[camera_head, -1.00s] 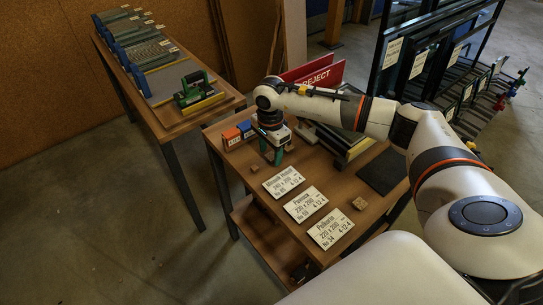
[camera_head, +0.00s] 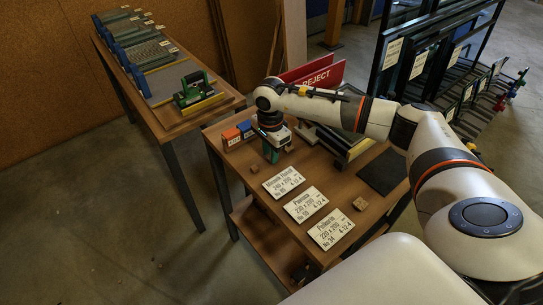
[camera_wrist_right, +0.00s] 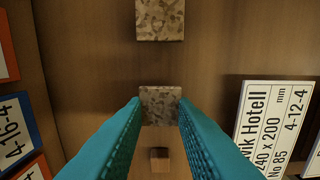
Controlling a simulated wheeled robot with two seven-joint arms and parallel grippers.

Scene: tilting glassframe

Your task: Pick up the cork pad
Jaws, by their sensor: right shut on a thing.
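A small speckled cork pad (camera_wrist_right: 160,104) sits between the teal fingertips of my right gripper (camera_wrist_right: 160,110) in the right wrist view. The fingers are shut on its two sides. I cannot tell whether it touches the table. A second speckled cork pad (camera_wrist_right: 160,19) shows at the top of that view, apart from the fingers. In the head view my right gripper (camera_head: 271,157) points down at the table, and the held pad is not visible there. Other small cork pieces are the one left of the gripper (camera_head: 254,169) and the one by the labels (camera_head: 360,203). My left gripper is not in view.
White label cards (camera_head: 304,204) lie in front of the gripper on the wooden table (camera_head: 300,257). Red and blue boxes (camera_head: 232,137) stand to its left. A dark mat (camera_head: 383,172) lies right. A red REJECT sign (camera_head: 316,77) stands behind. A small brown block (camera_wrist_right: 160,153) shows below the fingertips.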

